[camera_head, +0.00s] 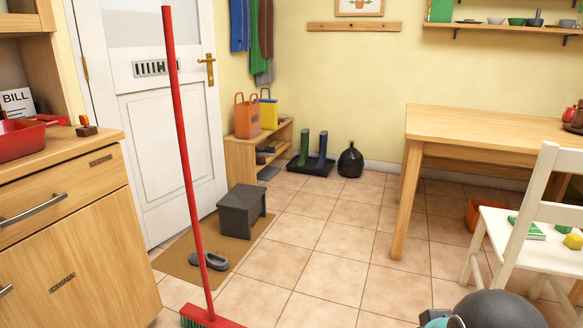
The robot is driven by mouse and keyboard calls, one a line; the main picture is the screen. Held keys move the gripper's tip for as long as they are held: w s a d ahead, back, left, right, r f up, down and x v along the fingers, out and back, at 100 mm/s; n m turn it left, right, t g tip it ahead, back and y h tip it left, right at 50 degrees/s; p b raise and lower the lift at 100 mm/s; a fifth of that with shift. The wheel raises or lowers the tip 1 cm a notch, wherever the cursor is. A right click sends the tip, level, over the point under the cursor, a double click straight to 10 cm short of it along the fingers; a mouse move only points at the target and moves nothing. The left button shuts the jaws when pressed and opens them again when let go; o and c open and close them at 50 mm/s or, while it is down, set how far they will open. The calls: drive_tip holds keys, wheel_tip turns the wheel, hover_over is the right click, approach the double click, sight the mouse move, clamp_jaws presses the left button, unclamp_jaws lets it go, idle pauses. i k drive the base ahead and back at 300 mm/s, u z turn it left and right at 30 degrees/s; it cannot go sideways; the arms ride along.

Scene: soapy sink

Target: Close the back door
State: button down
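The back door (160,130) is a white panelled door at the left, with a brass handle (207,68) near its right edge. A letter slot is in its middle and a hinge shows on its left side. It stands close to its frame; I cannot tell whether it is fully shut or slightly ajar. My gripper is not in view. A dark grey rounded part with a teal piece at the bottom right looks like part of my arm.
A red broom (188,170) stands upright before the door. A grey stool (243,210) and a slipper (209,261) are on the brown mat (185,262). A cabinet (75,220) is at left, a table (480,125) and white chair (530,235) at right.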

sight(114, 35)
drive_tip(key=u, duration=0.1)
drive_tip(key=i, duration=1.95)
drive_tip(key=u, duration=0.7)
drive_tip(key=i, duration=2.45)
drive_tip(key=u, duration=0.5)
